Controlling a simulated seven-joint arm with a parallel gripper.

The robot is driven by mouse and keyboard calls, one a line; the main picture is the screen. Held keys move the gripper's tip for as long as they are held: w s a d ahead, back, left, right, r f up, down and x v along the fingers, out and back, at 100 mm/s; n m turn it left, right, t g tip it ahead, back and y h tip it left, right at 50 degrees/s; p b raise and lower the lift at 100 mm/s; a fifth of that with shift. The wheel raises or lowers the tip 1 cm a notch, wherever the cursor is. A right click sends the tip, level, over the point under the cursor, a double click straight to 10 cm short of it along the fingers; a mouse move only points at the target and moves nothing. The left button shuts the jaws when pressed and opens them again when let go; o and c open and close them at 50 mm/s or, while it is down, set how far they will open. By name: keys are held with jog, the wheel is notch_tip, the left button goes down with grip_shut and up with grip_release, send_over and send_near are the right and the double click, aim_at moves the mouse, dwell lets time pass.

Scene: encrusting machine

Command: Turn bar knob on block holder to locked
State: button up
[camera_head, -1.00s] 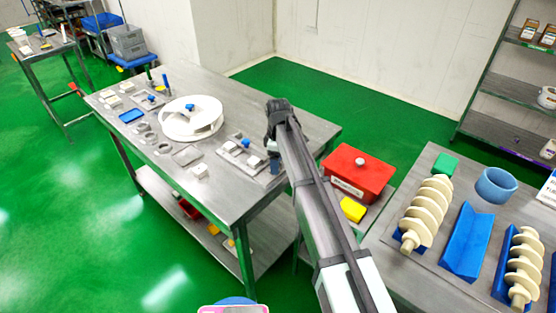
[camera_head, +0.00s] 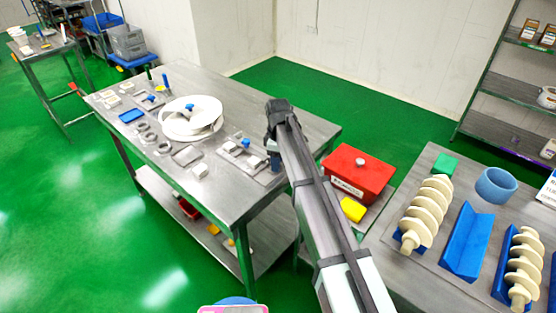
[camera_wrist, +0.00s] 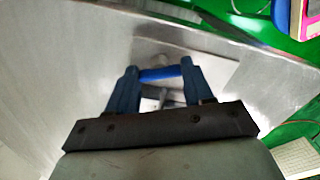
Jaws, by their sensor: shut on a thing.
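In the wrist view, my gripper (camera_wrist: 160,75) has its two blue fingers on either end of a blue bar knob (camera_wrist: 160,73), shut on it. Below the knob is a grey metal plate, the block holder (camera_wrist: 212,68), with small metal parts partly hidden by the fingers. In the head view, my gripper (camera_head: 274,160) points down at the right part of the steel table, and its wrist hides the grip. A grey plate with pale blocks (camera_head: 255,161) and a blue knob (camera_head: 246,142) lies just left of it. The knob's lock position cannot be read.
A white disc-shaped wheel (camera_head: 190,118) and several small parts stand on the steel table (camera_head: 225,195) to the left. A red box (camera_head: 358,175) and a yellow block (camera_head: 353,209) are to the right. Cream screws (camera_head: 428,212) lie on the right table.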

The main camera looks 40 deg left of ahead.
jog(key=m, duration=0.5)
dwell(0.4)
jog(key=o, duration=1)
jog(key=shift+o, duration=0.2)
jog(key=shift+r, duration=0.15)
notch_tip(320, 180, up, 14)
jog(key=shift+f, duration=0.2)
